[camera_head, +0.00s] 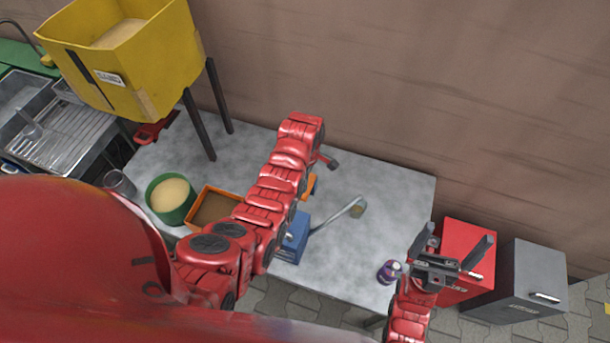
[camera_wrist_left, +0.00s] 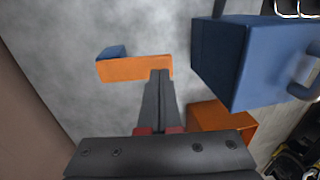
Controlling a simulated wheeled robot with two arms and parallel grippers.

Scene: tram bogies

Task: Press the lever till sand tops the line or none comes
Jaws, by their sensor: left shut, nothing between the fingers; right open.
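A yellow hopper (camera_head: 135,60) with pale sand (camera_head: 118,33) in it stands on dark legs at the back left. A red part (camera_head: 155,130) shows under it; I cannot tell whether this is the lever. A clear cup (camera_head: 120,183) stands on the table near the hopper; no line on it can be made out. My left gripper (camera_wrist_left: 160,78) is shut and empty, its tips over or against an orange piece (camera_wrist_left: 135,69) with a blue end; I cannot tell if they touch. My arm mostly hides it in the head view. My right gripper (camera_head: 452,250) is open and empty at the table's right end.
The grey table (camera_head: 390,190) holds a green bowl of sand (camera_head: 171,198), an orange tray (camera_head: 213,206), a blue box (camera_head: 292,240), a grey rod-like tool (camera_head: 335,217) and a purple item (camera_head: 388,272). Red (camera_head: 467,240) and grey (camera_head: 525,280) cabinets stand right. A sink (camera_head: 65,130) is left.

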